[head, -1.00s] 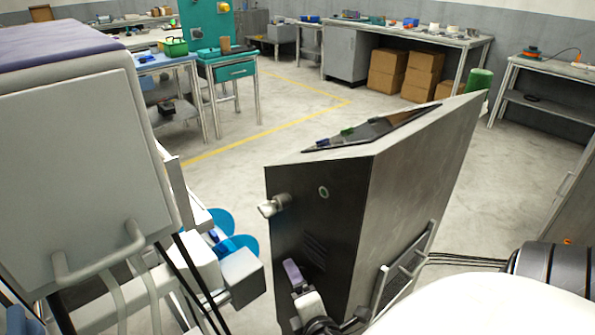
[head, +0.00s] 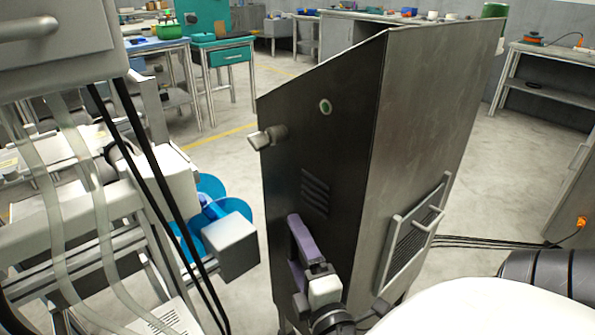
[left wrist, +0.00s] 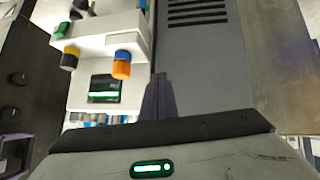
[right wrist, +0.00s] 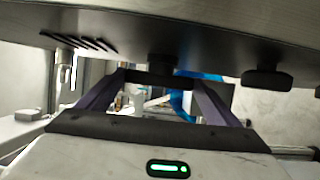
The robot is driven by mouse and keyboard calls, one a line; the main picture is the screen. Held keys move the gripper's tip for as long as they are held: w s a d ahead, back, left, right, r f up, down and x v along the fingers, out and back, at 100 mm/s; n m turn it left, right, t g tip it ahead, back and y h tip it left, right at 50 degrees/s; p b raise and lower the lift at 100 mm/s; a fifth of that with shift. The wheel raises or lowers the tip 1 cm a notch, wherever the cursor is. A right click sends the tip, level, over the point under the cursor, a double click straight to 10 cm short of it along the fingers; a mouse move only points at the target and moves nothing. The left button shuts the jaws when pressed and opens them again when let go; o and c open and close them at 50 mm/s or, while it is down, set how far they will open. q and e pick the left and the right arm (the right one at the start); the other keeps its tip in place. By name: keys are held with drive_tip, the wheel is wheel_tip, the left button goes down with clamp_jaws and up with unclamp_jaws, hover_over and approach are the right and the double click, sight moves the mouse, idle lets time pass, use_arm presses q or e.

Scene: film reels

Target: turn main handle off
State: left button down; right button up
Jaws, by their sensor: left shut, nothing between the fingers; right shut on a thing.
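A dark metal cabinet (head: 330,150) stands mid-view in the head view, with a silver lever (head: 267,137) and vent slots on its dark face. My right gripper (head: 303,245) is low against that face, below the vents. In the right wrist view, its purple fingers (right wrist: 160,95) stand apart around a black handle (right wrist: 162,72) on the cabinet face. The head view hides this handle behind the gripper, and I cannot tell if it is the main one. My left gripper (left wrist: 158,98) is shut and empty in the left wrist view; I cannot make it out in the head view.
Another black knob (right wrist: 265,78) sits beside the held handle. White equipment with an orange knob (left wrist: 121,65) shows in the left wrist view. A machine with hanging black cables (head: 150,180) and blue discs (head: 212,190) stands left of the cabinet.

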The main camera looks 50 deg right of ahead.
use_arm(q)
drive_tip(key=shift+d+r, duration=0.15)
drive_tip(key=shift+r, duration=0.05)
use_arm(e)
drive_tip(key=o, duration=0.9)
drive_tip(key=shift+s+a+f+b, duration=0.15)
drive_tip(key=shift+s+a+b, duration=0.15)
drive_tip(key=shift+s, duration=0.1)
use_arm(q)
drive_tip(key=shift+m+g+h, duration=0.3)
drive_tip(key=shift+g+h, duration=0.1)
drive_tip(key=shift+g, duration=0.2)
drive_tip(key=d+f+b, duration=0.1)
drive_tip(key=b, duration=0.1)
drive_tip(key=w+d+f+b, duration=0.1)
drive_tip(key=f+b, duration=0.1)
drive_tip(key=shift+f, duration=0.2)
use_arm(e)
drive_tip(key=v, duration=0.9)
drive_tip(key=shift+s, duration=0.2)
use_arm(q)
drive_tip(key=shift+w, duration=0.1)
